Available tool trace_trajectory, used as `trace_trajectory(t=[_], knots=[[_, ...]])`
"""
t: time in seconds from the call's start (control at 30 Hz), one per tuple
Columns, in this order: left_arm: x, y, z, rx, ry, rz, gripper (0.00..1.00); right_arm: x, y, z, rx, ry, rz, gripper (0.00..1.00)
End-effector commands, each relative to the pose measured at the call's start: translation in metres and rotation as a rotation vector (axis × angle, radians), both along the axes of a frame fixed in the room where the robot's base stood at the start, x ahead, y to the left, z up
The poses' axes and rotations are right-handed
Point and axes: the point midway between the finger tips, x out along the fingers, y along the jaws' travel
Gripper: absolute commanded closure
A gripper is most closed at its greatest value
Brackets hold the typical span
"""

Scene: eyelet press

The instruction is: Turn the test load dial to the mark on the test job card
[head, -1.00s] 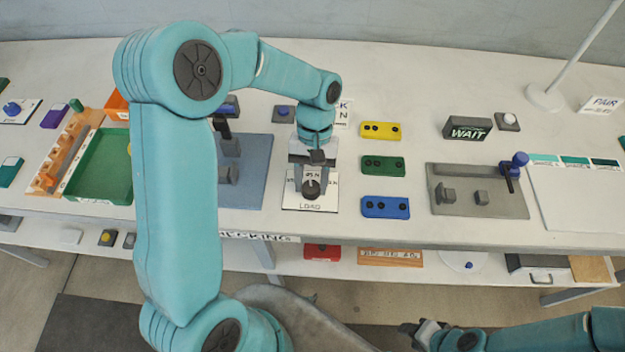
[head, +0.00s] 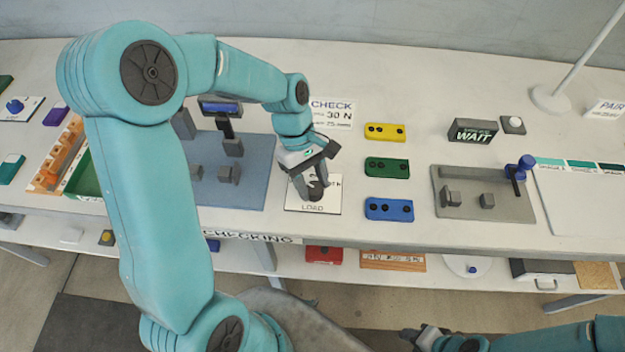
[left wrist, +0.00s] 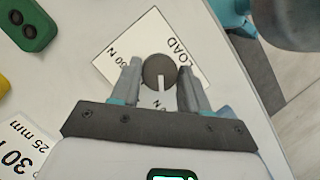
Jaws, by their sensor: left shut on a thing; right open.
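The test load dial (left wrist: 160,71) is a dark round knob with a white line, on a white plate (left wrist: 119,43) lettered LOAD. My left gripper (head: 318,190) is shut on the dial, one finger each side in the left wrist view. There the white line points down towards my palm. The plate's "30 N" label is left of the dial; another label ending in N, below it, is partly hidden. The test job card (head: 331,114) stands behind the dial and reads CHECK, 30 N, 25 mm. My right gripper (head: 424,335) is open and empty at the bottom.
Yellow (head: 384,132), green (head: 386,167) and blue (head: 388,208) blocks stand right of the dial. A blue-grey plate (head: 250,180) with grey fixtures lies left. A grey plate (head: 470,212) with a blue-knobbed lever and a WAIT sign (head: 473,132) are further right.

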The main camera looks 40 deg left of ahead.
Motion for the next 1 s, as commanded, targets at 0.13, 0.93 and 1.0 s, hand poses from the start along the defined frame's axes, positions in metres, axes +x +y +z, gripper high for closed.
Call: trace_trajectory(t=[0.13,0.93,1.0], knots=[[-0.001,-0.0005,0.0002,-0.001,0.002,0.043,0.85,0.0,-0.0001,-0.0004,0.0,0.0,0.0,0.57],[-0.0007,-0.0006,-0.0001,-0.002,0.001,0.07,0.31,0.0,0.0,-0.0006,0.0,0.0,0.0,0.57],[-0.0006,-0.0005,-0.0002,-0.001,0.001,0.069,0.31,0.0,0.0,-0.0006,0.0,0.0,0.0,0.57]])
